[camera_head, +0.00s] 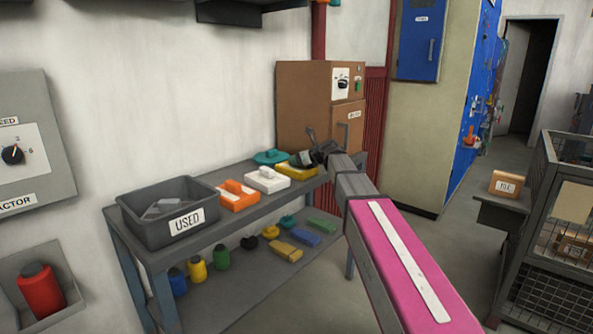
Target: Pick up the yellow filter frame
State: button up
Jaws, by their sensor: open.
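The yellow filter frame (297,172) lies on the top shelf of the grey bench, near its right end. It is a flat yellow piece with a paler part on top. My gripper (309,148) is at the end of my pink and grey arm, just above and behind the frame's right side. It is small and dark here. It is open, and the frame still rests on the shelf. I cannot tell whether a finger touches the frame. My wrist hides part of the frame's right end.
A white frame (267,180), an orange frame (238,195) and a teal round piece (271,157) lie close by on the bench (237,217). A dark bin labelled USED (184,223) stands at the left. A brown cabinet (305,102) rises behind. The lower shelf holds several coloured items.

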jog(key=shift+w+a+f, duration=0.25)
jog(key=shift+w+a, duration=0.1)
jog(key=shift+a, duration=0.05)
grip_shut()
jog(key=shift+r, duration=0.1)
